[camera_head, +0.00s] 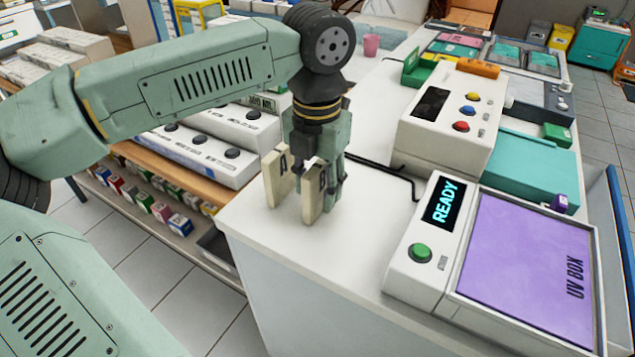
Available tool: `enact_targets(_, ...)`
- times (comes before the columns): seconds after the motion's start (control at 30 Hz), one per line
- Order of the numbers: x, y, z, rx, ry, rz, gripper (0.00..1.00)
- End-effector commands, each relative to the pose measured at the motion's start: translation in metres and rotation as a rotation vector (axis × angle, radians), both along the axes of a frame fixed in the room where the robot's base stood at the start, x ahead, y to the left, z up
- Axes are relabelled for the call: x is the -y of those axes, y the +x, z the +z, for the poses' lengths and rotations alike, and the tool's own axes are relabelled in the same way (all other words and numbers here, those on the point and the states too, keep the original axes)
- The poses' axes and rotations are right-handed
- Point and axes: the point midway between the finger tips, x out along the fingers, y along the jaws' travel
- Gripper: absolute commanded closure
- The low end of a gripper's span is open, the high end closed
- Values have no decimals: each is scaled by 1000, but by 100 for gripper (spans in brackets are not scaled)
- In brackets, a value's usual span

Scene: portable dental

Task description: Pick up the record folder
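My gripper (292,203) points down over the left front corner of the white counter (300,235). Its two pale fingers are apart, and I see nothing held between them. I see nothing labelled as the record folder.
A white UV box (530,265) with a purple lid and "READY" display stands at the counter's front right. A black cable (385,170) lies near my gripper. Shelves with boxes (160,212) are at left. Pink and teal items (460,40) lie farther back.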

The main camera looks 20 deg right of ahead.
Motion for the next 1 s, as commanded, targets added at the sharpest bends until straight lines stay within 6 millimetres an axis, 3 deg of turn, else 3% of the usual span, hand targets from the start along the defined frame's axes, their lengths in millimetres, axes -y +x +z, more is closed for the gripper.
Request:
enact_targets(0.17,1,-1,-17,-1,0,-1,62)
enact_targets(0.4,1,0,-19,0,0,-1,62)
enact_targets(1.0,1,0,-19,1,-1,-1,100)
